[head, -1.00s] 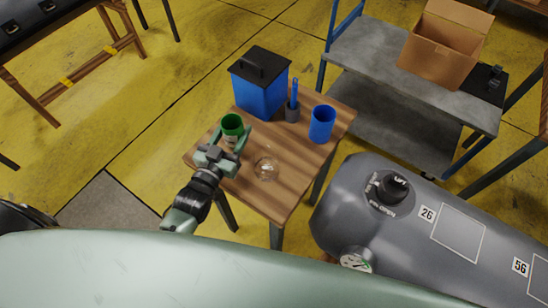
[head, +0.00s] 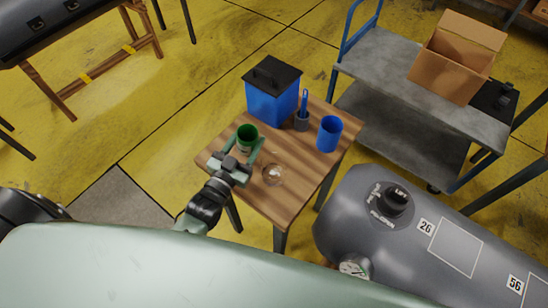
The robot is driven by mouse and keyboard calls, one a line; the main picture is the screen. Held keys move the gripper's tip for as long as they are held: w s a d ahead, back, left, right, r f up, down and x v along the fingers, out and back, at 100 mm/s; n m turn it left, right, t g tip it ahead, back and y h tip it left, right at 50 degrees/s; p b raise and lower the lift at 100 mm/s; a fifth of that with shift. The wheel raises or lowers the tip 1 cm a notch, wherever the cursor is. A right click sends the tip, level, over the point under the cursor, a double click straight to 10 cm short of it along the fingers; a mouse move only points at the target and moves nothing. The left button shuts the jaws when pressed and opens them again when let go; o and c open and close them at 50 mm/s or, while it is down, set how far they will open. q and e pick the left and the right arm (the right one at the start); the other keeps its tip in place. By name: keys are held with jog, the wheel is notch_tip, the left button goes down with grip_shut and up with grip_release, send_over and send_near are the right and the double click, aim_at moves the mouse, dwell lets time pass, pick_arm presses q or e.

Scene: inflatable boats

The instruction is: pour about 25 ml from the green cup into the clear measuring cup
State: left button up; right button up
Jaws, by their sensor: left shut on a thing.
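The green cup (head: 247,133) is upright at the left side of the small wooden table (head: 294,199). My left gripper (head: 249,148) is shut on it, with a finger on either side. I cannot tell whether the cup touches the table or is slightly above it. The clear measuring cup (head: 273,174) stands on the table near its front edge, to the right of my left gripper and apart from it. The level inside either cup is too small to tell. My right gripper is not in view.
A blue bin with a black lid (head: 272,92) stands at the table's back. A grey holder with a blue tool (head: 302,120) and a blue cup (head: 329,134) are at the right. A grey inflatable tube (head: 430,240) and a cart (head: 420,95) flank the table.

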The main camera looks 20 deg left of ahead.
aim_at(247, 144)
pick_arm(q)
notch_tip(247, 144, up, 2)
jog(key=shift+d+r+m+p, duration=0.1)
jog(key=shift+d+m+p, duration=0.05)
jog(key=shift+m+p, duration=0.15)
jog(key=shift+s+d+m+b, duration=0.15)
jog(key=shift+d+m+b, duration=0.05)
jog(key=shift+m+b, duration=0.1)
jog(key=shift+s+d+r+m+t, duration=0.1)
jog(key=shift+d+r+m+t, duration=0.2)
jog(key=shift+r+m, duration=0.45)
jog(key=shift+d+f+m, duration=0.1)
jog(key=shift+d+m, duration=0.1)
jog(key=shift+m, duration=0.05)
jog(key=shift+s+d+r+m+t+h+b, duration=0.15)
jog(key=shift+d+m+h+b, duration=0.25)
jog(key=shift+m+b, duration=0.85)
jog(key=shift+s+d+r+m+t+h+b, duration=0.2)
jog(key=shift+m+h+b, duration=0.45)
jog(key=shift+m, duration=0.95)
jog(key=shift+s+d+r+m+t+h+b, duration=0.1)
jog(key=shift+d+m+h+b, duration=0.2)
jog(key=shift+m+b, duration=1)
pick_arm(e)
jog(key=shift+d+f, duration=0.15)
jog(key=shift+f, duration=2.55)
pick_arm(q)
jog(key=shift+m, duration=0.25)
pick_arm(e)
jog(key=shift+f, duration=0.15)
